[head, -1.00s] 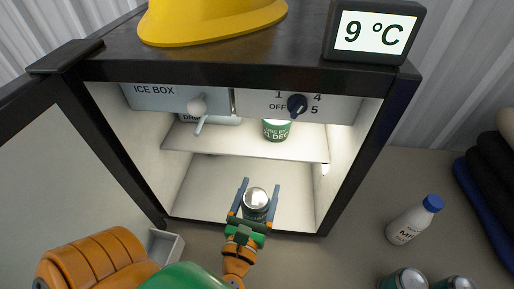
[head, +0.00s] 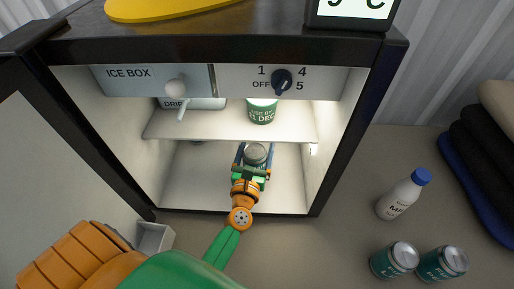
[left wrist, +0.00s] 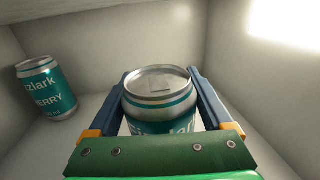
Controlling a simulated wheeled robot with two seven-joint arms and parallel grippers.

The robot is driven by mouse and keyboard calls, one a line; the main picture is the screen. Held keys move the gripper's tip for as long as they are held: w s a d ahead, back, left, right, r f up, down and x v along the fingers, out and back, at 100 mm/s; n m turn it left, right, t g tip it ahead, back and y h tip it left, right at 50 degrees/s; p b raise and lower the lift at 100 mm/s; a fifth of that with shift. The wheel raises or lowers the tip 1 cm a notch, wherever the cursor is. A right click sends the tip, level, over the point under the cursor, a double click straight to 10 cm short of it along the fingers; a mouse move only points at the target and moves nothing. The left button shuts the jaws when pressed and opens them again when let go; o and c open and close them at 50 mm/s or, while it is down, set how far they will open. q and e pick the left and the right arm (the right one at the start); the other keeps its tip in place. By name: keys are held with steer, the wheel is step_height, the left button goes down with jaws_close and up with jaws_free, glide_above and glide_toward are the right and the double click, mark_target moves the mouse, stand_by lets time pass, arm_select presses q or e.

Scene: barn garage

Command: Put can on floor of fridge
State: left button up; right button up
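The fridge (head: 330,190) stands open, its door (head: 60,170) swung out to the left. My left gripper (head: 254,160) is inside the lower compartment, under the shelf (head: 215,128). Its fingers are shut on a teal and silver can (head: 256,152), held upright; the can also shows between the fingers (left wrist: 162,100) in the left wrist view. I cannot tell whether its base touches the fridge floor (head: 195,190). Another teal can (left wrist: 46,88) stands at the left inside the fridge in the left wrist view. My right gripper is not in view.
A green tub (head: 261,112) sits on the shelf, below the ice box panel and dial (head: 281,80). A milk bottle (head: 402,195) and two cans (head: 395,260) stand outside at the right. A small grey box (head: 154,238) is near the door hinge.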

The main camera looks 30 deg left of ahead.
mark_target(253, 165)
arm_select(q)
steer(key=shift+o, duration=0.6)
steer(key=shift+r+p, duration=0.3)
steer(key=shift+p, duration=0.05)
steer(key=b+v, duration=0.1)
steer(key=v, duration=0.2)
steer(key=b+v, duration=0.1)
steer(key=v, duration=0.3)
steer(key=b+v, duration=0.1)
steer(key=v, duration=0.3)
steer(key=shift+s+d+f, duration=0.1)
steer(key=shift+s+f, duration=0.1)
steer(key=shift+f, duration=0.1)
steer(key=shift+s+d+r, duration=0.1)
steer(key=shift+s+r, duration=0.1)
steer(key=shift+s, duration=0.15)
